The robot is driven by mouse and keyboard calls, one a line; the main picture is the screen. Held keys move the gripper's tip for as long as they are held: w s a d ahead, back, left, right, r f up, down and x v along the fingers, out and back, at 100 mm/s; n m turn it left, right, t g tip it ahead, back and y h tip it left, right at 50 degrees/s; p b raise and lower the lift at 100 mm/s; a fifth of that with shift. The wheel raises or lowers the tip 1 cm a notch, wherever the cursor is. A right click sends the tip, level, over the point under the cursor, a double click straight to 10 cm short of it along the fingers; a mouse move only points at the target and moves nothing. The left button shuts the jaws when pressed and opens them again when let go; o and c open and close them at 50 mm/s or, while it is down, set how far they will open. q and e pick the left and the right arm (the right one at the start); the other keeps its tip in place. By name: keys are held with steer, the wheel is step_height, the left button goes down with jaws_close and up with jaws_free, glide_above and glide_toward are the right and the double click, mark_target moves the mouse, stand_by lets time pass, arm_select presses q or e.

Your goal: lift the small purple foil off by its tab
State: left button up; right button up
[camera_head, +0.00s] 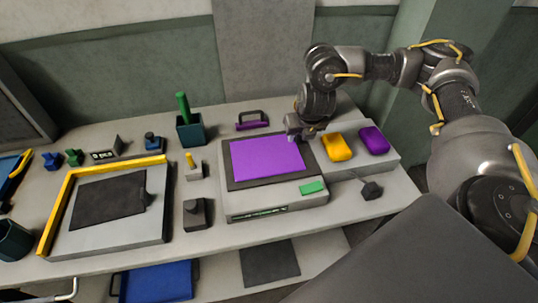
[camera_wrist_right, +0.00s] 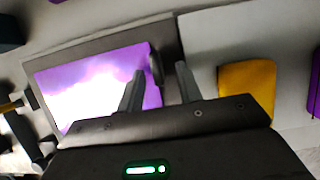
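The purple foil (camera_head: 267,158) lies flat on a dark plate (camera_head: 236,182) on top of a light grey press-like unit. It also shows in the right wrist view (camera_wrist_right: 95,85), with bright glare on it. A dark tab (camera_wrist_right: 155,66) stands at the foil's right edge. My right gripper (camera_head: 306,133) is at that edge. In the wrist view its two fingers (camera_wrist_right: 160,85) are apart, one on each side of the tab's near end, with a visible gap; contact cannot be told. My left gripper is not in view.
A yellow block (camera_head: 337,147) and a purple block (camera_head: 374,140) sit on a grey stand right of the unit. A purple handled piece (camera_head: 252,120) lies behind. A yellow-edged station (camera_head: 110,210) and a dark stamp (camera_head: 195,214) are to the left.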

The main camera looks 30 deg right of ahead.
steer(key=shift+f, duration=0.1)
jaws_close()
steer(key=shift+w, duration=0.1)
stand_by(0.5)
steer(key=shift+r, duration=0.55)
step_height(320, 180, up, 2)
steer(key=shift+r+p, duration=0.25)
steer(key=shift+p, duration=0.1)
steer(key=s+a+r+p, duration=0.8)
steer(key=s+p, duration=0.3)
steer(key=p, duration=0.5)
steer(key=shift+s+r+p, duration=0.35)
steer(key=shift+r, duration=0.3)
